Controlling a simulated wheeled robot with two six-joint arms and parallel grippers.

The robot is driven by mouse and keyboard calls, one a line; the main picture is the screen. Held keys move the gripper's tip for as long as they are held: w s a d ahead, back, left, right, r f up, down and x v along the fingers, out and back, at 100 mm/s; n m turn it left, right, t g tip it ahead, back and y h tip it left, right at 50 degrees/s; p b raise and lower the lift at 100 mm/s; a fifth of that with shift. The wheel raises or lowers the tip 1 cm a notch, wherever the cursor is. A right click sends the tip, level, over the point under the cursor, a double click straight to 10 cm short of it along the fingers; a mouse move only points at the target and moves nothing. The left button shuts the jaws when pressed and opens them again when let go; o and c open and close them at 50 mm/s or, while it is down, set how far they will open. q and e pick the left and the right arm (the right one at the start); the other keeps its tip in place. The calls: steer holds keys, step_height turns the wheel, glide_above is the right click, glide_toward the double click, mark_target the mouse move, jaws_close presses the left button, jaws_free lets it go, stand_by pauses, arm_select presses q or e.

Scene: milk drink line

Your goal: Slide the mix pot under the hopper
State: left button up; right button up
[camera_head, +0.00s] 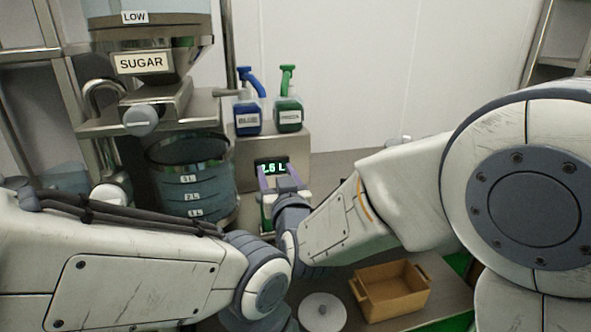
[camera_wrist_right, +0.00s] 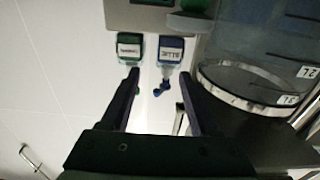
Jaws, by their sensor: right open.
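The mix pot (camera_head: 185,188), a clear round vessel with litre marks, stands upright below the hopper (camera_head: 150,60) labelled SUGAR. Its lower part is partly hidden by my left arm. The pot fills the right side of the right wrist view (camera_wrist_right: 255,45). My right gripper (camera_head: 273,170) is to the right of the pot, apart from it. In the right wrist view the gripper (camera_wrist_right: 158,76) is open with nothing between its fingers. My left arm crosses in front of the pot; its gripper is not visible.
A blue bottle (camera_head: 248,118) and a green bottle (camera_head: 289,114) stand on a steel block (camera_head: 300,145) behind. A lit display (camera_head: 271,166) is at my right gripper. A brown box (camera_head: 392,295) and a white round lid (camera_head: 322,312) lie at the front.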

arm_select(q)
steer(key=shift+w+a+f, duration=0.1)
arm_select(e)
steer(key=shift+s+d+r, duration=0.2)
steer(key=shift+d+r, duration=0.1)
steer(key=shift+d, duration=0.35)
steer(key=shift+s+d+r, duration=0.25)
steer(key=shift+d, duration=0.4)
steer(key=shift+s+d+r, duration=0.2)
steer(key=shift+d+r, duration=0.1)
steer(key=shift+d, duration=0.35)
arm_select(q)
steer(key=shift+o, duration=0.3)
